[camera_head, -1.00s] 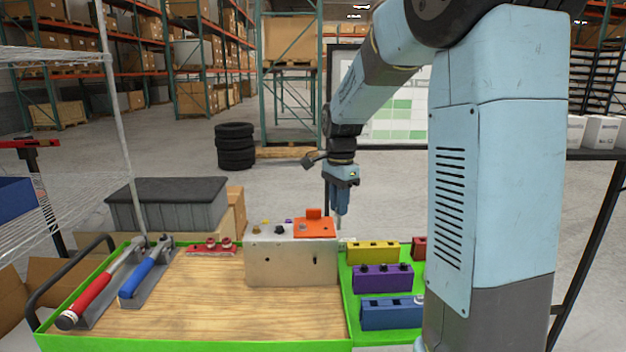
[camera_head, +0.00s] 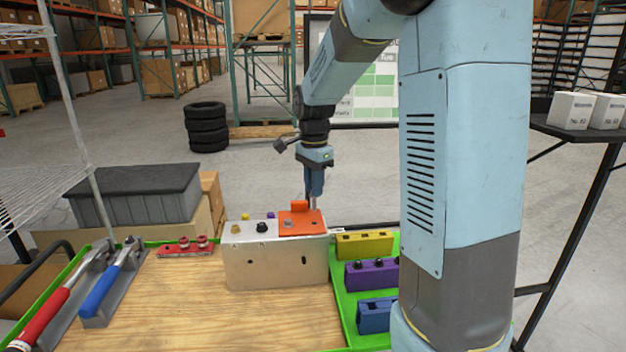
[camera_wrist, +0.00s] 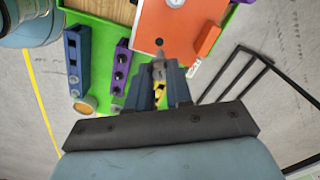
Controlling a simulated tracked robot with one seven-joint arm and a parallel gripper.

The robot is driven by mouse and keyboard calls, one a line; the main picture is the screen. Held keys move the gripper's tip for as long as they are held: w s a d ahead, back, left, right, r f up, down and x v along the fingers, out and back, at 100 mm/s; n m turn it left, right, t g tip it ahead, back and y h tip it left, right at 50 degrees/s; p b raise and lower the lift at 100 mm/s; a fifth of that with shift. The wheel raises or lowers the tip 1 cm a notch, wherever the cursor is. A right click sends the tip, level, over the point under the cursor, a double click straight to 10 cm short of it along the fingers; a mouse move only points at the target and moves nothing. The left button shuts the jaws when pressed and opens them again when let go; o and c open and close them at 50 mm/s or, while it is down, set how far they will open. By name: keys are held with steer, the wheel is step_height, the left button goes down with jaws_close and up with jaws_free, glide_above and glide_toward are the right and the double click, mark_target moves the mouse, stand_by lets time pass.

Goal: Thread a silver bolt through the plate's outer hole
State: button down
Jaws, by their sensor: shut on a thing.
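The orange plate (camera_head: 300,228) lies on top of the metal box (camera_head: 275,265), with a raised orange tab at its back. In the wrist view the plate (camera_wrist: 170,25) shows a dark hole (camera_wrist: 159,41) near its edge. A silver bolt head (camera_wrist: 175,3) sits farther in on the plate. My gripper (camera_head: 315,192) points down over the plate's right end. It is shut on a silver bolt (camera_wrist: 159,70), which shows between the fingertips in the wrist view, close to the dark hole. Whether the bolt's tip touches the plate or hole is not clear.
Yellow (camera_head: 365,244), purple (camera_head: 371,274) and blue (camera_head: 375,315) blocks stand in the green tray at the right. Red (camera_head: 50,300) and blue (camera_head: 100,292) handled tools and a red holder (camera_head: 186,247) lie at the left. The wooden board's front (camera_head: 200,310) is clear.

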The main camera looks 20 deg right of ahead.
steer(key=shift+f, duration=1.4)
steer(key=shift+s+a+f, duration=0.1)
steer(key=shift+f, duration=0.2)
steer(key=shift+f, duration=0.45)
steer(key=shift+f, duration=0.1)
steer(key=shift+f, duration=0.6)
steer(key=shift+f, duration=0.2)
steer(key=shift+f, duration=0.5)
